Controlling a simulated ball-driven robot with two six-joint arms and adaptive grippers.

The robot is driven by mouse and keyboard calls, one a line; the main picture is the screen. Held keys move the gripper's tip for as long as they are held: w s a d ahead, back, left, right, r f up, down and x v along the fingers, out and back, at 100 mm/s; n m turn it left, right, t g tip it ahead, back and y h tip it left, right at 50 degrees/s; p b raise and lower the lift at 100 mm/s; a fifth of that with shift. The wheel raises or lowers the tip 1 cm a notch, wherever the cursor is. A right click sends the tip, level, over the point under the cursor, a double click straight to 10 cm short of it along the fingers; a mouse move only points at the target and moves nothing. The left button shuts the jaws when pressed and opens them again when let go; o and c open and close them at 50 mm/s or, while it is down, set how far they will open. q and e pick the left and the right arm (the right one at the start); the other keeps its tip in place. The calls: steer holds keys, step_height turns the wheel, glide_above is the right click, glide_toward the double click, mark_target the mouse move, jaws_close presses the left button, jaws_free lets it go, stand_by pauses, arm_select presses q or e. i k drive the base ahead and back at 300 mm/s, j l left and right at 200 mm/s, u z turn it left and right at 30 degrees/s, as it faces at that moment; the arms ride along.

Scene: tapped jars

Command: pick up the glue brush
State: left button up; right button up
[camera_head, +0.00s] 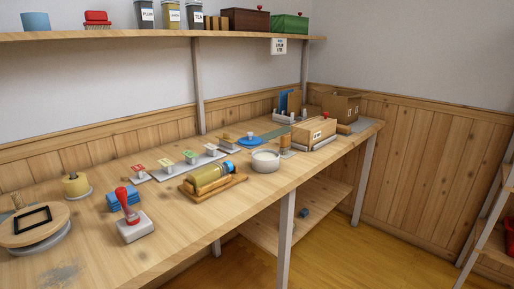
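I cannot clearly single out the glue brush in this view. A small upright tan piece (285,143) with a greyish lower part stands on the bench just right of the white round bowl (265,161); it may be the brush, but it is too small to tell. Another short tan stick (17,201) rises behind the round wooden board at the far left, and its kind is also unclear. Neither of my grippers is in view.
The wooden bench (180,230) holds a red-handled stamp (127,203), a blue stack (123,198), a yellow-green jar (207,179) lying on a wooden cradle, a round board (35,224) and a lidded wooden box (313,133). The bench's front centre is bare.

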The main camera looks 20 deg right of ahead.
mark_target(285, 139)
steer(key=i+l+u, duration=0.15)
steer(key=l+u, duration=0.8)
steer(key=i+l, duration=0.05)
steer(key=l, duration=0.05)
